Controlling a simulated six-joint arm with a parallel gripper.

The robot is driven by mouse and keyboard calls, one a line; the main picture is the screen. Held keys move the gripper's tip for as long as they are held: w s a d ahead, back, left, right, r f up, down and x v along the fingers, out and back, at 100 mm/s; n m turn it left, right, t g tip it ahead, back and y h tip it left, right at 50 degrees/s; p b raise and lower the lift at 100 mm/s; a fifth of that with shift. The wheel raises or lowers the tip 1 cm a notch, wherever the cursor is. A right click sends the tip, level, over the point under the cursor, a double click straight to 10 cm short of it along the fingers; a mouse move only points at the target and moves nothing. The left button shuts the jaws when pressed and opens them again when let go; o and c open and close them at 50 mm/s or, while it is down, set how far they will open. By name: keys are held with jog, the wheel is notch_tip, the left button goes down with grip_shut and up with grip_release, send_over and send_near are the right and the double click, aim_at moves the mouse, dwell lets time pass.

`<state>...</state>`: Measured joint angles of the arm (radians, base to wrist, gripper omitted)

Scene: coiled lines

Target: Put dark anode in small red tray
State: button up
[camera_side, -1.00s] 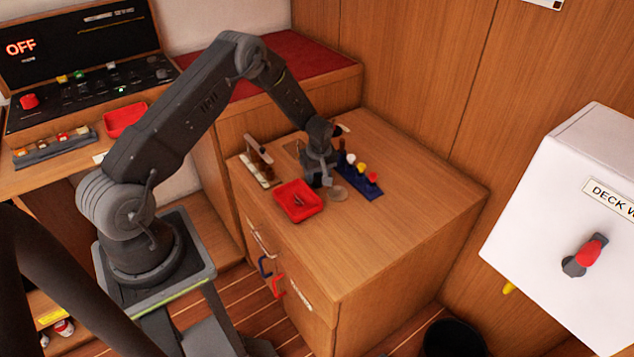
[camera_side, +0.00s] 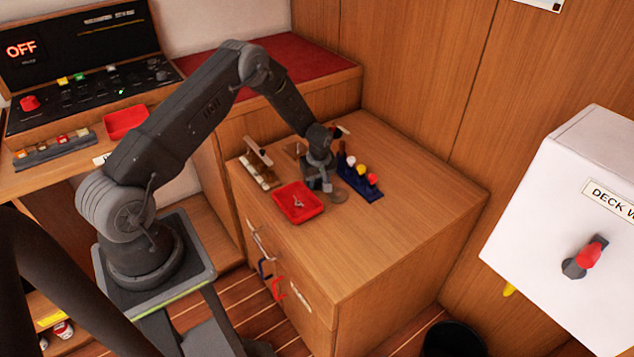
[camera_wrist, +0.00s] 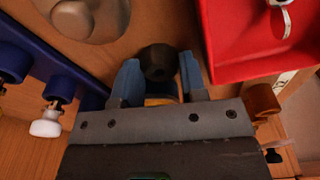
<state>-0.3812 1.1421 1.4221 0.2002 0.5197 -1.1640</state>
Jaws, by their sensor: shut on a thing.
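The dark anode (camera_wrist: 158,62) is a dark, blocky piece between the two blue-grey fingers of my gripper (camera_wrist: 156,80) in the wrist view. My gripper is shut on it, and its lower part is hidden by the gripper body. In the side view my gripper (camera_side: 325,186) points down, low over the cabinet top, just right of the small red tray (camera_side: 283,204). The anode cannot be made out clearly there. The tray also fills the upper right of the wrist view (camera_wrist: 240,70). A small metal piece (camera_side: 298,201) lies in it.
A blue rack (camera_side: 366,190) with white, yellow and red knobs stands right of my gripper. A round grey disc (camera_side: 338,196) lies close by. A wooden holder (camera_side: 259,165) stands behind the tray. Another red tray (camera_side: 125,121) sits on the left desk. The cabinet front right is clear.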

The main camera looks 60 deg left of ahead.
jog(key=shift+d+r, duration=0.2)
jog(key=shift+r, duration=0.15)
notch_tip(320, 180, up, 6)
jog(key=shift+r, duration=0.1)
jog(key=d, duration=1.9)
jog(key=shift+r, duration=0.1)
jog(key=s+a+r+m+t+h, duration=0.1)
jog(key=s+a+r+m, duration=0.3)
jog(key=s+r+m, duration=0.9)
jog(key=s+a+f+n, duration=0.3)
jog(key=a+f+n, duration=0.1)
jog(key=a, duration=0.7)
jog(key=s+a+f+n, duration=0.2)
jog(key=a+f+n, duration=0.25)
jog(key=a, duration=0.65)
send_over(292, 197)
jog(key=shift+y, duration=0.4)
jog(key=f, duration=0.7)
jog(key=shift+s+d, duration=0.15)
jog(key=shift+s, duration=0.15)
jog(key=shift+w+f, duration=0.1)
jog(key=shift+w, duration=0.05)
jog(key=shift+f, duration=1.9)
